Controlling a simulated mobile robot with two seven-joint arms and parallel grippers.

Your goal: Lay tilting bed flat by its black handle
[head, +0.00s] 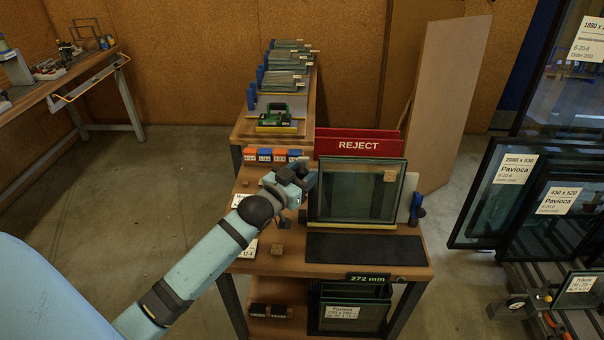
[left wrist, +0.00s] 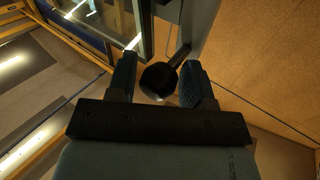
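The tilting bed stands raised on the wooden bench, with a dark-edged glass unit (head: 352,192) leaning nearly upright against it. The bed itself is mostly hidden behind the glass; a pale plate (head: 407,197) shows at its right side. My left gripper (head: 303,181) is at the upper left edge of the glass. In the left wrist view the round end of the black handle (left wrist: 158,80) sits between the two fingers of my left gripper (left wrist: 158,72). My right gripper is out of view.
A black mat (head: 365,248) lies flat and bare in front of the glass. A red REJECT bin (head: 358,144) stands behind it. Small blue and orange boxes (head: 273,155) and a wooden cube (head: 278,249) are on the left part of the bench. Glass racks stand at right.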

